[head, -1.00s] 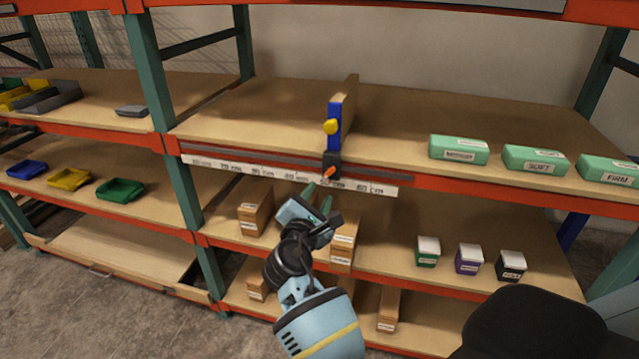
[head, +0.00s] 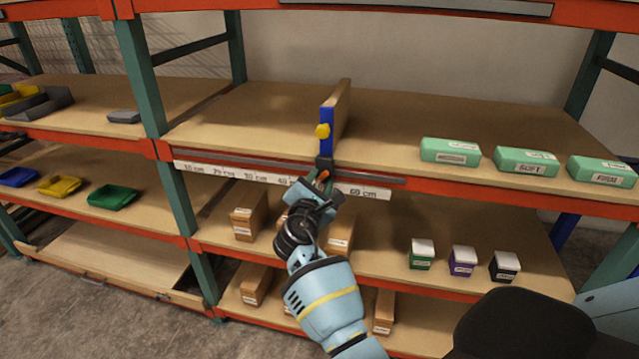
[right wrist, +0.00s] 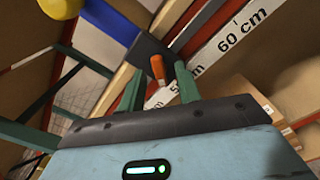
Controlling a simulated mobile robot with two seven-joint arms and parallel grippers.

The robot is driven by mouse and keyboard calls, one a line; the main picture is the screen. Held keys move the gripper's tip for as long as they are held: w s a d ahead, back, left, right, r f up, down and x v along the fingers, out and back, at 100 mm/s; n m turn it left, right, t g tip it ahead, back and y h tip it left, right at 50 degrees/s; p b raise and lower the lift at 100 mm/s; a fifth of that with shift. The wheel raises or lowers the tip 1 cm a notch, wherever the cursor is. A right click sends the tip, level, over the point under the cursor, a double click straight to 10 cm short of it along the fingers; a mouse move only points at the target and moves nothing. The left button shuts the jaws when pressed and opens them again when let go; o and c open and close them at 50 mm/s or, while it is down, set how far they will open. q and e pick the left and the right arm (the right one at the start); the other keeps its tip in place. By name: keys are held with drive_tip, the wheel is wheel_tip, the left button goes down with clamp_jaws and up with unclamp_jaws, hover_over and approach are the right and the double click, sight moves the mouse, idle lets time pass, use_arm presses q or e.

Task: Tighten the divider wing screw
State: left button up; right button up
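The divider (head: 341,105) is an upright wooden panel with a blue front edge (head: 326,132) and a yellow knob (head: 322,131), standing on the upper shelf. A dark clamp (head: 324,163) at its foot sits on the front rail. The orange wing screw (right wrist: 157,68) sticks out of this clamp; in the head view the gripper partly hides it. My right gripper (head: 321,184) is just in front of and below the clamp. In the right wrist view its two green fingers (right wrist: 158,88) are apart, with the screw between their tips. My left gripper is not in view.
A white scale strip (head: 272,179) with centimetre marks runs along the shelf front. Green boxes (head: 524,161) stand right of the divider. Small boxes (head: 422,253) and brown cartons (head: 249,212) stand on the shelf below. Coloured bins (head: 111,196) are at left.

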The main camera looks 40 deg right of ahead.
drive_tip(key=shift+c, duration=0.4)
clamp_jaws()
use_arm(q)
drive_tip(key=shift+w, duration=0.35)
